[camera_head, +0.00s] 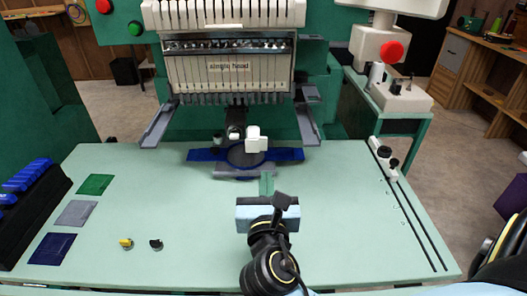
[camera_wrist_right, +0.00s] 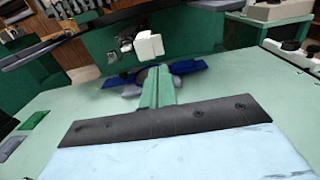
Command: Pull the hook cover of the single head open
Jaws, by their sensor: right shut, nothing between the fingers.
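The single head (camera_head: 228,70) is a white, multi-needle machine head on a green frame at the back of the table. Below it are a white block (camera_head: 256,140), a blue piece with a round hoop (camera_head: 285,155) and a grey plate (camera_head: 235,173). I cannot tell which part is the hook cover. My right gripper (camera_head: 267,180) has narrow green fingers, shut and empty, pointing at the area under the head, just in front of the hoop. The fingers (camera_wrist_right: 158,72) partly hide the grey and blue parts in the right wrist view. My left gripper is not in view.
Green, grey and blue patches (camera_head: 76,213) lie at the left, beside a black rack with blue items (camera_head: 28,180). Small yellow and black parts (camera_head: 126,243) lie at the front left. A slotted rail (camera_head: 408,205) runs along the right. The table between is clear.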

